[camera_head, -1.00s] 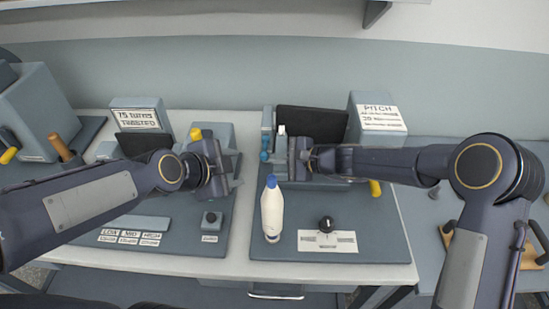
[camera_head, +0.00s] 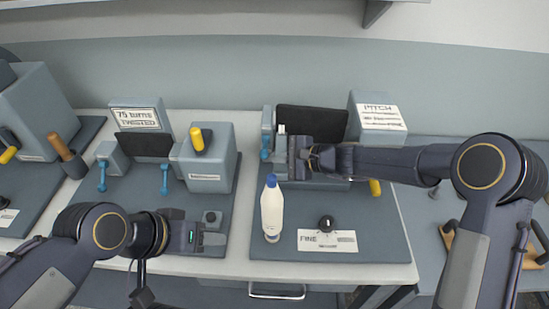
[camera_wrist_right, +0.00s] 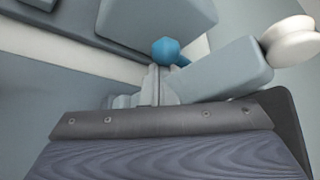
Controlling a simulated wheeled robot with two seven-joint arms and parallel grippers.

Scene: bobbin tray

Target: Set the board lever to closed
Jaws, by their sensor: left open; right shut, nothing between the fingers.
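A blue-ended lever (camera_head: 266,145) stands at the left end of the right-hand machine; its blue knob also shows in the right wrist view (camera_wrist_right: 166,50). My right gripper (camera_head: 288,158) is shut and empty just to the right of this lever. In the right wrist view its fingertips (camera_wrist_right: 152,85) are close below the knob; I cannot tell whether they touch. My left gripper (camera_head: 205,239) is open at the front of the left-hand board, close to a small box with a dark button (camera_head: 211,217). No label naming a closed position is readable.
A white bottle with a blue cap (camera_head: 272,208) stands in front of my right gripper. A dark knob (camera_head: 326,223) sits on a white label plate to its right. The left-hand machine has a yellow handle (camera_head: 199,140) and two blue levers (camera_head: 102,176) (camera_head: 165,178).

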